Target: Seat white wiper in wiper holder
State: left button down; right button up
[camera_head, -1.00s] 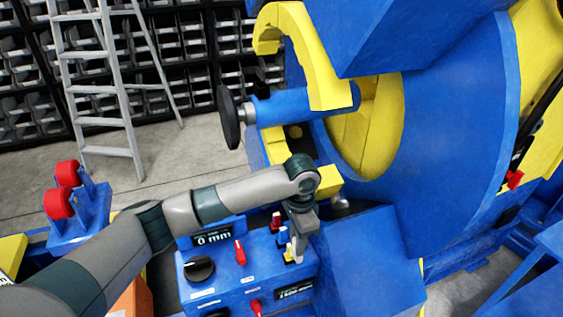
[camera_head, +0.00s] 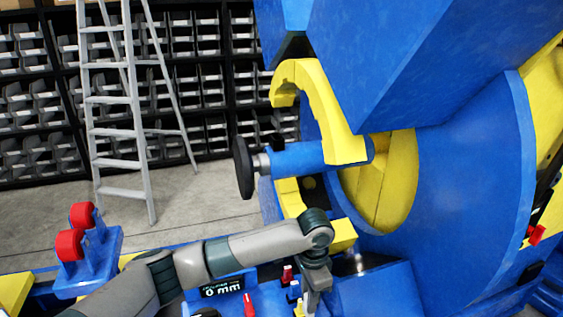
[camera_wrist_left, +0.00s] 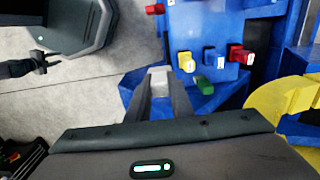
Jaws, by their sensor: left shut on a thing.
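My left gripper (camera_wrist_left: 158,76) is shut on a small white piece, the white wiper (camera_wrist_left: 158,71), which shows between its fingertips in the left wrist view. In the head view my left gripper (camera_head: 317,285) hangs beside the right end of the control box; the wiper is not clear there. I cannot tell which part is the wiper holder. A small dark forked shape at the left wrist view's left may be my right gripper (camera_wrist_left: 42,62).
The blue control box (camera_head: 262,301) carries a display and red switches. The blue and yellow positioner (camera_head: 470,190) rises behind and to the right. Red rollers (camera_head: 75,235) on a blue stand are at the left. A ladder (camera_head: 115,100) and bin shelves stand behind open floor.

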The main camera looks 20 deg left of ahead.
pick_arm(q)
jog(key=shift+s+a+r+n, duration=0.15)
jog(key=shift+a+r+n, duration=0.15)
jog(key=shift+r, duration=0.1)
jog(key=s+a+r+n, duration=1)
jog(key=s+a+r, duration=0.1)
jog(key=s, duration=0.3)
jog(key=shift+s+r+n, duration=0.25)
jog(key=shift+r+n, duration=0.05)
jog(key=shift+r, duration=0.4)
jog(key=shift+w+d, duration=0.1)
jog(key=shift+w, duration=0.05)
